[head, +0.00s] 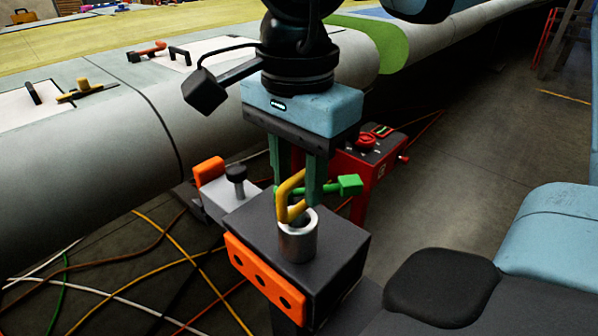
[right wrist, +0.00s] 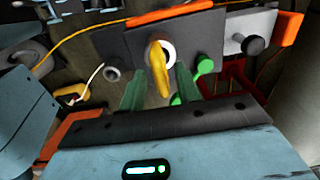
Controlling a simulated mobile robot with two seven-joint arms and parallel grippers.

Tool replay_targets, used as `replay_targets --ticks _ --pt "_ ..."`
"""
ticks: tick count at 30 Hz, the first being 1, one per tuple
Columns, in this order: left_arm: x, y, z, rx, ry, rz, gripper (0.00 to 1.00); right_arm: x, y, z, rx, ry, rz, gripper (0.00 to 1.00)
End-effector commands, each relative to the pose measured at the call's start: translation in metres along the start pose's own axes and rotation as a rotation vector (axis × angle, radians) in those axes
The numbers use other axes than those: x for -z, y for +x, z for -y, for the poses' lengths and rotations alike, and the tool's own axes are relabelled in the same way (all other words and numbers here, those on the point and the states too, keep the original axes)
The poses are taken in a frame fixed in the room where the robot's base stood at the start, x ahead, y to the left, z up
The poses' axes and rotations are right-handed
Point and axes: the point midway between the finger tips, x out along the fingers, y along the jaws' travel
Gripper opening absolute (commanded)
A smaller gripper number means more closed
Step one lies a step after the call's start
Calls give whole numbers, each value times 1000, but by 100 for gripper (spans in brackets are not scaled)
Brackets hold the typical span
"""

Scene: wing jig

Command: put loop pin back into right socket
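The yellow loop pin (head: 287,198) stands at the silver socket (head: 298,242) on top of a dark block (head: 340,250). Its lower end goes into the socket's mouth; how deep it sits is hidden. In the right wrist view the loop (right wrist: 159,72) shows in front of the socket's pale ring. My right gripper (head: 295,190) is above the block, pointing down. Its two green fingers stand apart on either side of the loop, and the right wrist view (right wrist: 160,82) shows gaps between fingers and loop. My left gripper is in neither view.
A green-handled piece (head: 349,185) sits just behind the fingers. A grey clamp with a black knob (head: 236,174) and orange end is left of the block. A red box (head: 366,160) stands behind. Cables cover the floor at left; the long grey wing (head: 85,190) lies beyond.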

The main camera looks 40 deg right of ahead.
Motion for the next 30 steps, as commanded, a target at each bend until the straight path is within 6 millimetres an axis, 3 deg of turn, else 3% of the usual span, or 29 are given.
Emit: replay_targets --ticks 9,15,21,30 --pt "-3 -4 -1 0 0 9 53 -1 -68 1 8 1 1 33" --pt "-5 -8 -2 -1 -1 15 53 0 -100 0 4 0 0 33" --pt "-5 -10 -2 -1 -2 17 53 0 -115 0 3 -1 0 33" --pt "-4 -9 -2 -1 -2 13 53 0 -117 0 2 -2 0 33"
